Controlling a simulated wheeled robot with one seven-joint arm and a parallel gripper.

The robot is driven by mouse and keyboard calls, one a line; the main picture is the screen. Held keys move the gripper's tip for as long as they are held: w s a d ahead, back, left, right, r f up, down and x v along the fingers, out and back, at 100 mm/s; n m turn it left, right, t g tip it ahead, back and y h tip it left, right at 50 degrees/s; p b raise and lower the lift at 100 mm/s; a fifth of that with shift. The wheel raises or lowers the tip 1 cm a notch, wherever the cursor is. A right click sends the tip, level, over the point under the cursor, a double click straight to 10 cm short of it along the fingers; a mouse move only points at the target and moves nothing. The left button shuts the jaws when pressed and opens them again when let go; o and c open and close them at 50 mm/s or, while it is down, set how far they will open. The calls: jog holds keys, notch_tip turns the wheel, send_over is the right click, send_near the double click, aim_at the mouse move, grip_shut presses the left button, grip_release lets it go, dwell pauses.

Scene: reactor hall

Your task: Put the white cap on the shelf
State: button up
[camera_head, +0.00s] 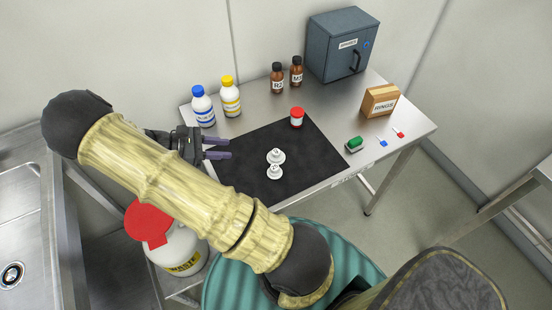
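Two small white round pieces lie close together on the black mat (262,188): a rear one (276,155) and a front one (274,173). Each has a raised knob with a small dark mark; I cannot tell which is the white cap, or whether they touch. My gripper (229,148) is over the mat's left part, left of both pieces. Its two purple fingers are apart with nothing between them. No open shelf is clearly recognisable; a closed blue-grey cabinet (335,60) stands at the table's back.
A red-lidded jar (297,117) stands on the mat. A waste bin (178,250) is at lower left.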

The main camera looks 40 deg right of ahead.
jog(key=p, duration=0.1)
send_near(274, 152)
jog(key=x, duration=0.4)
jog(key=shift+s+d+r, duration=0.1)
jog(key=shift+d, duration=0.1)
jog(key=shift+s+d+f, duration=0.2)
jog(key=shift+d+f, duration=0.05)
jog(key=shift+d, duration=0.1)
jog(key=shift+p+x, duration=0.7)
jog(key=shift+x, duration=1.95)
jog(key=shift+f, duration=0.1)
grip_shut()
